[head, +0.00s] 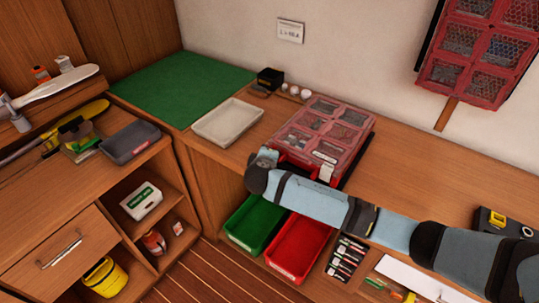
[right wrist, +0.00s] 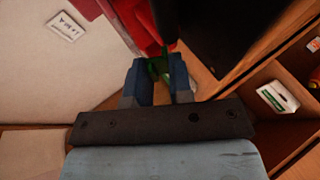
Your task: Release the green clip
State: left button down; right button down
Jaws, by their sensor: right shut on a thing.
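A red case (head: 325,132) with clear-lidded compartments lies on the bench in the head view, partly behind my right arm. My right gripper (head: 266,158) is at the case's near left side. In the right wrist view, my right gripper (right wrist: 158,70) has its two blue fingers shut on a small green piece, the green clip (right wrist: 157,68). Red material (right wrist: 147,28) is just beyond the clip, and I cannot tell whether they touch. The clip is hidden in the head view. My left gripper is not in view.
A pale tray (head: 228,122) and a green mat (head: 188,88) lie left of the case. A green bin (head: 254,224) and a red bin (head: 300,247) sit below the bench front. A red compartment rack (head: 478,50) hangs on the wall.

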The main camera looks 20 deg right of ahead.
dwell(0.3)
jog(key=c, duration=1)
grip_release()
jog(key=v, duration=1.4)
jog(key=shift+f+b, duration=0.2)
jog(key=shift+b, duration=0.1)
jog(key=s+f+m+g+y+p, duration=0.2)
jog(key=s+f+m+y+p, duration=0.35)
jog(key=s+f, duration=0.8)
jog(key=s+d+y, duration=0.1)
jog(key=s+d, duration=0.1)
jog(key=s, duration=0.1)
jog(key=s+d+m+t+y+p, duration=0.1)
jog(key=s+d, duration=0.1)
jog(key=s, duration=0.1)
jog(key=s+d+t+y, duration=0.1)
jog(key=s+d, duration=0.1)
jog(key=s, duration=0.1)
jog(key=shift+s+d+r+m+p, duration=0.15)
jog(key=shift+d+m+p, duration=0.1)
jog(key=shift+m+p, duration=0.1)
